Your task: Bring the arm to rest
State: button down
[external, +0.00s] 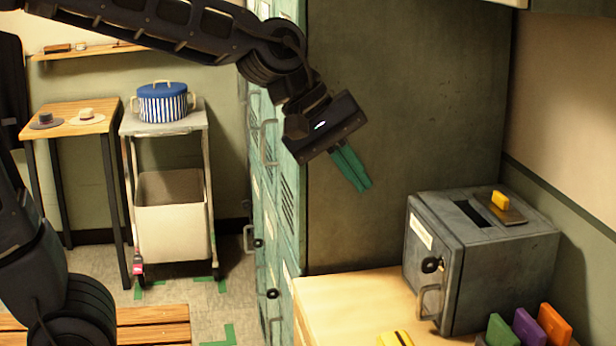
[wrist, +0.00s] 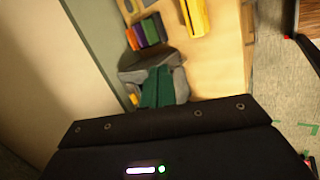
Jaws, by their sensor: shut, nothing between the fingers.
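My arm reaches in from the upper left in the external view, and my gripper (external: 362,186) hangs in the air in front of the dark side of the lockers. Its green fingers are together, with nothing between them. It points down and to the right, apart from the wooden counter (external: 345,300) and the grey metal box on it. In the wrist view the shut green fingers (wrist: 158,88) show over the counter (wrist: 222,70), covering part of the grey box.
The grey metal box (external: 480,262) has a top slot and a yellow-handled plate (external: 501,203). Green, purple and orange blocks (external: 527,327) and a yellow item (external: 396,339) lie near it. Green lockers (external: 285,190) stand left of the counter; a cart (external: 165,130) carries a blue-lidded pot.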

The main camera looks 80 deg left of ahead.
jog(key=s+d+f+m+g+y, duration=0.1)
jog(key=s+m, duration=0.7)
jog(key=s, duration=0.1)
jog(key=s+d+f+m+g+y, duration=0.1)
jog(key=s+f+m, duration=0.1)
jog(key=s+m, duration=0.5)
jog(key=s, duration=0.3)
jog(key=shift+s+d+m, duration=0.15)
jog(key=shift+d+m, duration=0.2)
jog(key=shift+m, duration=0.05)
